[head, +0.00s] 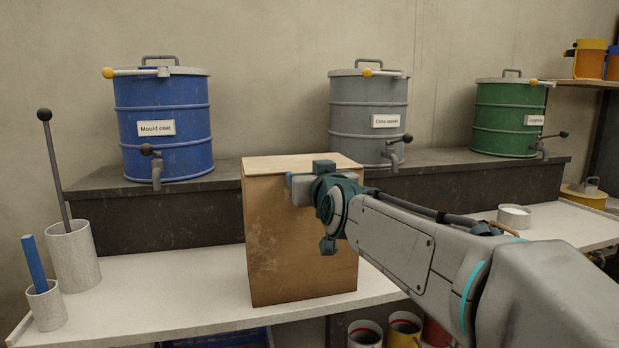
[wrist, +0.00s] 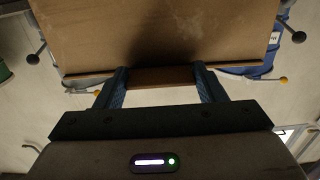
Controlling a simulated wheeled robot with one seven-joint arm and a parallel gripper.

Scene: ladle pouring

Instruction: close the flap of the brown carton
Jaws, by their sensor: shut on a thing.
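The brown carton (head: 290,240) stands upright on the pale bench. Its flap (head: 280,162) lies flat, or nearly so, across the top; a small gap cannot be ruled out. My gripper (head: 305,182) is at the carton's upper front edge, and my arm hides the upper right corner. In the wrist view, which looks upside down, the carton (wrist: 160,30) fills the top. My gripper (wrist: 160,75) has its two dark fingers on either side of a small brown tab (wrist: 160,83) at the flap's edge and is shut on it.
Blue (head: 165,125), grey (head: 365,120) and green (head: 508,120) drums stand on a dark shelf behind. Pale pots (head: 75,255) with a rod and a blue stick stand at left. A white dish (head: 514,217) is at right.

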